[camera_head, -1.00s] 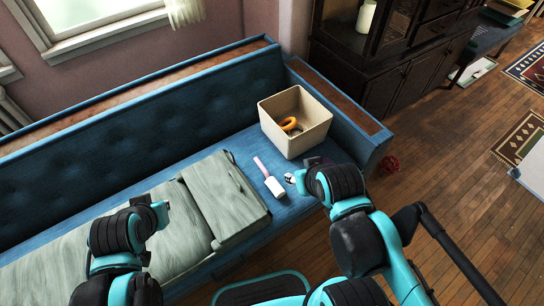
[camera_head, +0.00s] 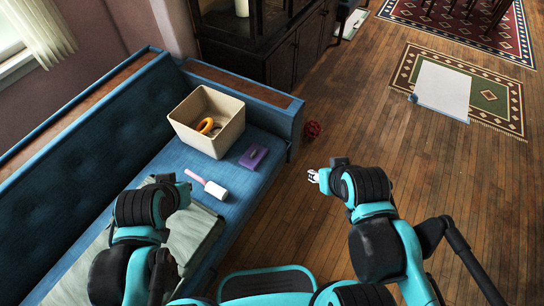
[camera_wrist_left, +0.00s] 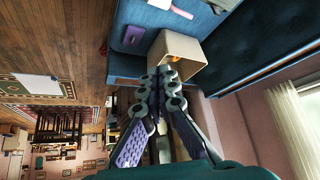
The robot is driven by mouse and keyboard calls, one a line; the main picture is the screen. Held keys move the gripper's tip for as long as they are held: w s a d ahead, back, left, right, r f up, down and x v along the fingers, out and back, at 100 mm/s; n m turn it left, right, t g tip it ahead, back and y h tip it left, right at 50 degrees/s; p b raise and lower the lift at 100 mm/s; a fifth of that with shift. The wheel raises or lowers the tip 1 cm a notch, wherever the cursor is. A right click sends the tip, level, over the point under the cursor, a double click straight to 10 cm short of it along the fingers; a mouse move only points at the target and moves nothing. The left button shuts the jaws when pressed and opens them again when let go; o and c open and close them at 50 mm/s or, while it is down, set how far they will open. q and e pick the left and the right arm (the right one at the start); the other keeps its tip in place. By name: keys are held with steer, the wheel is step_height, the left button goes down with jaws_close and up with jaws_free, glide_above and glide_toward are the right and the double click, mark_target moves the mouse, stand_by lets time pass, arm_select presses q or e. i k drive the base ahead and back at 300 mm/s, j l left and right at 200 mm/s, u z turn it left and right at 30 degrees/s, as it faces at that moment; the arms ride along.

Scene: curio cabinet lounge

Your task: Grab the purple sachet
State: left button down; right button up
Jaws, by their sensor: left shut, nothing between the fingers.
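The purple sachet (camera_head: 253,157) lies flat on the blue sofa seat, near its right end and just in front of the cream bin. It also shows in the left wrist view (camera_wrist_left: 133,36). My left gripper (camera_head: 186,193) is in front of and to the left of the sachet, apart from it. In the left wrist view its fingers (camera_wrist_left: 166,74) meet at the tips with nothing between them. My right gripper (camera_head: 313,177) is over the wooden floor, right of the sofa and apart from the sachet; its fingers are too small to judge.
The cream bin (camera_head: 207,141) holds an orange ring (camera_head: 205,126). A white and pink lint roller (camera_head: 208,185) lies left of the sachet. A grey-green cushion (camera_head: 195,235) is on the sofa nearer me. A red ball (camera_head: 312,129) sits on the floor by the sofa arm.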

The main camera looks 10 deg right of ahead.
mark_target(253, 156)
steer(key=i+l+u, duration=0.45)
steer(key=l, duration=0.3)
steer(key=i+l+u, duration=0.2)
steer(key=l, duration=0.25)
steer(key=i, duration=0.05)
